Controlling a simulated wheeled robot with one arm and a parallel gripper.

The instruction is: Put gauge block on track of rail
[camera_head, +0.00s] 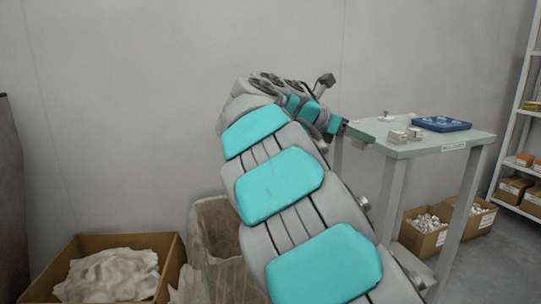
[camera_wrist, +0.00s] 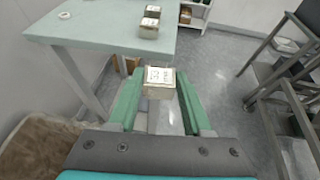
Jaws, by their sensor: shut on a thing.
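My gripper (camera_wrist: 158,90) has green fingers shut on a small pale metal gauge block (camera_wrist: 158,82) with a marked top face. In the wrist view the block is between the fingertips, over the floor just off the edge of the green-topped table (camera_wrist: 90,28). In the head view my gripper (camera_head: 362,136) is at the left edge of the table (camera_head: 440,148). Two similar blocks stand on the table near that edge, one (camera_head: 397,137) beside the other (camera_head: 414,133). They also show in the wrist view (camera_wrist: 148,28). I cannot make out a rail or its track.
A blue tray (camera_head: 441,124) lies at the back right of the table, and a small metal part (camera_head: 385,117) at the back left. Cartons of parts (camera_head: 424,238) stand under the table. A carton of white cloth (camera_head: 105,275) is at lower left. Shelving (camera_head: 515,135) stands right.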

